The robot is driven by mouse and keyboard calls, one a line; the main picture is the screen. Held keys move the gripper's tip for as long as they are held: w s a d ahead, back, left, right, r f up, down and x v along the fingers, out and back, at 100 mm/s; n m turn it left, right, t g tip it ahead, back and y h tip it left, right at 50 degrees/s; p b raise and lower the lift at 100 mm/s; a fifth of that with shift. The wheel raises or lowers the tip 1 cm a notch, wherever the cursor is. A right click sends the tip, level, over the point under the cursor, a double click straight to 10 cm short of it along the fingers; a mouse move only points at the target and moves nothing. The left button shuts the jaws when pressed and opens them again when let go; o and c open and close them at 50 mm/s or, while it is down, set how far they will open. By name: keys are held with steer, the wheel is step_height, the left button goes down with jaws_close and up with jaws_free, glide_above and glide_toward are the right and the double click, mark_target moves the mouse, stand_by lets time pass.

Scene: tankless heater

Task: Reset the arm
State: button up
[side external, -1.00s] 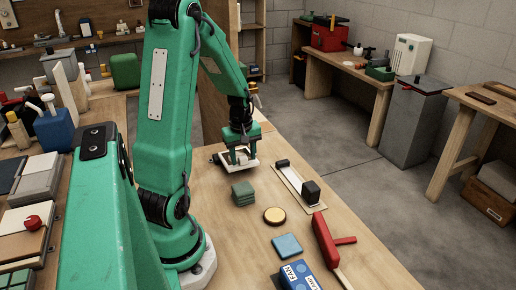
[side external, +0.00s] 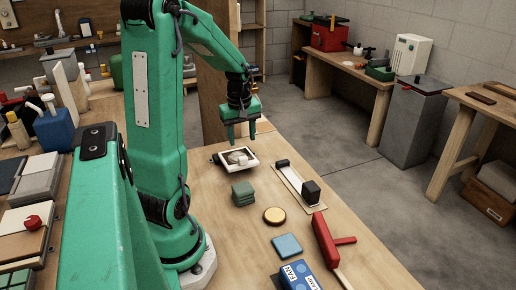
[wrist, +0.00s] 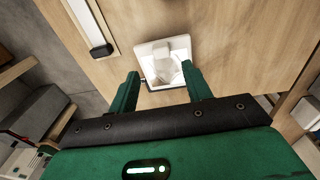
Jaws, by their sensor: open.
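My gripper (side external: 241,130) is open and empty, raised above the far part of the wooden workbench. In the wrist view my gripper's two green fingers (wrist: 160,90) stand apart, with the white tray seen between and beyond them. The white square tray (side external: 252,164) lies on the bench below my gripper, with a pale object (side external: 237,158) in it. In the wrist view this pale object (wrist: 172,52) sits in the tray; its exact kind is hard to tell.
Green stacked blocks (side external: 242,193), a round tan disc (side external: 274,215), a blue square (side external: 287,246), a red-handled tool (side external: 325,241) and a strip with black ends (side external: 296,181) lie on the bench. A wooden panel (side external: 218,95) stands behind. Air above the bench front is clear.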

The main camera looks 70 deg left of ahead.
stand_by(0.3)
steer(key=s+d+r+m+t, duration=0.1)
steer(key=d+r+m, duration=0.2)
steer(key=d+m, duration=0.3)
steer(key=s+d+r+m+t, duration=0.1)
steer(key=d+r+m, duration=0.3)
steer(key=d, duration=0.7)
steer(key=s+d+r+m+t, duration=0.1)
steer(key=d+r+m+t, duration=0.2)
steer(key=d+m, duration=0.5)
steer(key=shift+s+d+r+h, duration=0.15)
steer(key=shift+d+r+h, duration=0.2)
steer(key=shift+r, duration=0.2)
